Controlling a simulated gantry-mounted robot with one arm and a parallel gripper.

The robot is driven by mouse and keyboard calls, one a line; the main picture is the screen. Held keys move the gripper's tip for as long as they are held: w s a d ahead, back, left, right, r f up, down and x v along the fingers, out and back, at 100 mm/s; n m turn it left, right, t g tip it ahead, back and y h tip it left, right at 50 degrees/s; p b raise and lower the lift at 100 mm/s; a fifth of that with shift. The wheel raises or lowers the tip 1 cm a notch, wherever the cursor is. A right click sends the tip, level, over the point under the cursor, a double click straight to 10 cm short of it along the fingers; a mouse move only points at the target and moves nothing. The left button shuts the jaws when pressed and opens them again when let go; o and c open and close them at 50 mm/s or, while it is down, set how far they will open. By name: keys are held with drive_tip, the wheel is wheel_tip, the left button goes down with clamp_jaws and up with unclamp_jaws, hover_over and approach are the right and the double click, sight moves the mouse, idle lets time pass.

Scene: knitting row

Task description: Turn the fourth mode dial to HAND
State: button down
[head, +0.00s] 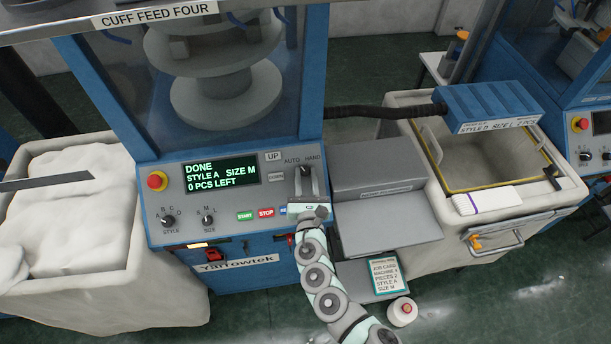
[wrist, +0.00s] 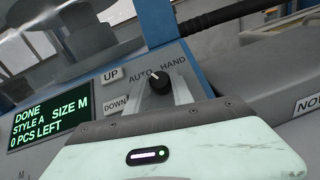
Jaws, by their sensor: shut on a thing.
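The machine under the CUFF FEED FOUR sign has a black mode dial (head: 304,171) at the right of its control panel. It also shows in the wrist view (wrist: 160,83), below the AUTO and HAND labels. Its white mark points up and slightly left, more to the AUTO side; the exact position is hard to tell. My gripper (head: 308,184) is at the panel, with its fingers shut on the dial from either side. In the wrist view the fingers (wrist: 164,95) reach up to the dial and hide its lower part.
The display (head: 222,175) reads DONE, STYLE A, SIZE M, 0 PCS LEFT. UP and DOWN buttons lie left of the dial. A red emergency button (head: 157,181), style and size dials, and START and STOP buttons share the panel. A grey tray unit (head: 385,225) stands right of my arm.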

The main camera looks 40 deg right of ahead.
drive_tip(key=shift+m, duration=0.3)
drive_tip(key=m+g+h, duration=0.1)
drive_tip(key=m+g+p, duration=0.1)
drive_tip(key=m, duration=0.1)
drive_tip(key=m+g+h+p, duration=0.1)
drive_tip(key=shift+w+a+r+m+g+h, duration=0.2)
drive_tip(key=shift+w+a+m+g+h, duration=0.1)
drive_tip(key=shift+w+m+g, duration=0.1)
drive_tip(key=m+g, duration=0.2)
drive_tip(key=m, duration=0.1)
drive_tip(key=m+g+h+p, duration=0.1)
drive_tip(key=m+g, duration=0.1)
drive_tip(key=shift+w+a+m+g, duration=0.1)
drive_tip(key=shift+w+m+g, duration=0.05)
drive_tip(key=shift+m+g, duration=0.25)
drive_tip(key=shift+m+g+y, duration=0.3)
drive_tip(key=shift+m+g, duration=1.4)
drive_tip(key=shift+m, duration=0.2)
drive_tip(key=shift+w, duration=0.1)
drive_tip(key=c, duration=1.1)
unclamp_jaws()
